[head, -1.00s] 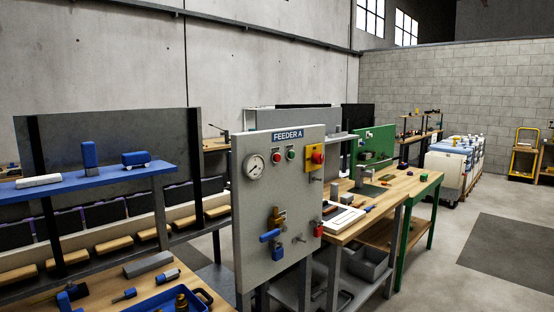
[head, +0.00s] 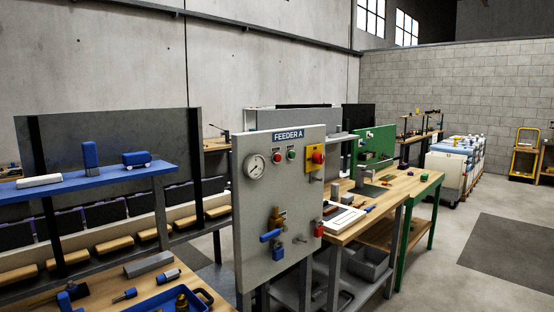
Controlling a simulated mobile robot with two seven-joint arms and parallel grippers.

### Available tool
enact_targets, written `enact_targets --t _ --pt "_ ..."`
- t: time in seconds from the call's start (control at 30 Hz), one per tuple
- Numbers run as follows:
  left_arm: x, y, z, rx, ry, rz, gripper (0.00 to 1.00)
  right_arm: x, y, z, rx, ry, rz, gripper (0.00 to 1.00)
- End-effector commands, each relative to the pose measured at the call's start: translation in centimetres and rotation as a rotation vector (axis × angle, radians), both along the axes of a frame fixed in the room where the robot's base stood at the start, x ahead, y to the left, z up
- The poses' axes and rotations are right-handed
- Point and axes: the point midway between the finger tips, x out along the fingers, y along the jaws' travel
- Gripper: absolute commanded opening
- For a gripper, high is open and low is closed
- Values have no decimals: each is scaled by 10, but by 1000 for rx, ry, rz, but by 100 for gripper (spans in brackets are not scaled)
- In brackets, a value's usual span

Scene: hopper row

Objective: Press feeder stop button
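A grey upright panel (head: 250,222) labelled FEEDER A (head: 288,135) stands in the middle of the head view. Near its top are a red button (head: 277,158) and a green button (head: 292,154). To their right, a larger red knob (head: 318,157) sits on a yellow box (head: 311,168). I cannot tell from the view whether any button is pressed. Neither of my grippers shows.
The panel also carries a gauge (head: 254,167), a brass valve with a blue handle (head: 270,236) and padlocks. A wooden bench (head: 345,233) stands behind it at right. A blue shelf (head: 90,180) is at left. Open floor (head: 430,275) lies at right.

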Motion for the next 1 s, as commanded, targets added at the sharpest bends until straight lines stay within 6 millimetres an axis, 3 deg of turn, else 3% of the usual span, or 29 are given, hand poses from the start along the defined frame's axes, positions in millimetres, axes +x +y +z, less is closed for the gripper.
enact_targets --t 0.37,0.8,1.0 --pt "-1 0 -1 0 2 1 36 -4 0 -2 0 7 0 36" --pt "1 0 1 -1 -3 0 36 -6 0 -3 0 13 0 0" --pt "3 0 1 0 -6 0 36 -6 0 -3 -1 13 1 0"
